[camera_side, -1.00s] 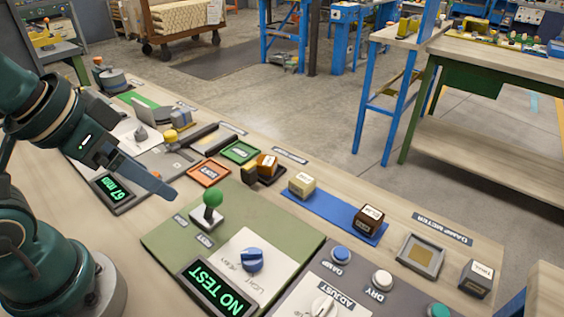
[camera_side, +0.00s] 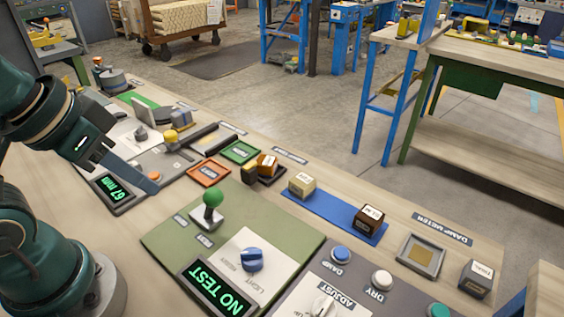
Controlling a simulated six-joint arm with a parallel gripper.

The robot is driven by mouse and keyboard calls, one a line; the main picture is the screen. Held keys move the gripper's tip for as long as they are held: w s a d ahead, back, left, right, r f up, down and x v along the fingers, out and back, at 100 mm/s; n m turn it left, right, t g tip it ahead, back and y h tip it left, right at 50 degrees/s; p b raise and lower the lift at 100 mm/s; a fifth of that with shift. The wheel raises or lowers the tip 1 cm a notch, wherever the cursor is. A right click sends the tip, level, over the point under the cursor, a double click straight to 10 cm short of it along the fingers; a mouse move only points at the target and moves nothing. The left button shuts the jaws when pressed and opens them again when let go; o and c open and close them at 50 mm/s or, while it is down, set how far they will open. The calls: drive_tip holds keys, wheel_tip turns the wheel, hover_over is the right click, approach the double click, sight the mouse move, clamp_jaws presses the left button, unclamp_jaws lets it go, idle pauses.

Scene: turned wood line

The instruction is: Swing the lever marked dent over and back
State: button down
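A lever with a green ball knob (camera_side: 213,197) stands about upright on a pale base on the green panel (camera_side: 165,240). Small labels lie beside it, too small to read surely, so I cannot confirm the dent mark. The panel's display (camera_side: 217,288) reads NO TEST. My gripper (camera_side: 153,186) is left of the lever, apart from it, with its tip pointing right and down. Its fingers overlap from this side, so I cannot tell if they are open or shut. I see nothing held.
A blue knob (camera_side: 252,260) sits on the same panel. Behind the lever are an orange tray (camera_side: 194,178), a green tray (camera_side: 226,149) and small blocks. A blue mat (camera_side: 335,216) with two blocks lies to the right. A 67 min display (camera_side: 115,188) is near my gripper.

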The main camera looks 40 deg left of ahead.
wheel_tip(320, 180, up, 5)
drive_tip(key=w+n+g, duration=0.1)
wheel_tip(320, 180, up, 2)
drive_tip(key=m+g+y, duration=0.1)
drive_tip(key=g+y, duration=0.2)
hover_over(212, 206)
drive_tip(key=d, duration=0.4)
drive_tip(key=s+d+f+m, duration=0.1)
drive_tip(key=d+f+m, duration=0.1)
drive_tip(key=d, duration=0.3)
drive_tip(key=shift+d+f+y, duration=0.3)
drive_tip(key=shift+f, duration=0.2)
drive_tip(key=x, duration=1)
drive_tip(key=shift+s+a+f, duration=0.1)
drive_tip(key=shift+s+a, duration=0.05)
drive_tip(key=shift+s, duration=0.05)
drive_tip(key=shift+w+a+f, duration=0.1)
drive_tip(key=shift+w+a, duration=0.1)
drive_tip(key=shift+a, duration=0.75)
drive_tip(key=shift+w+a+f, duration=0.1)
drive_tip(key=shift+w+a, duration=0.15)
drive_tip(key=shift+a, duration=0.65)
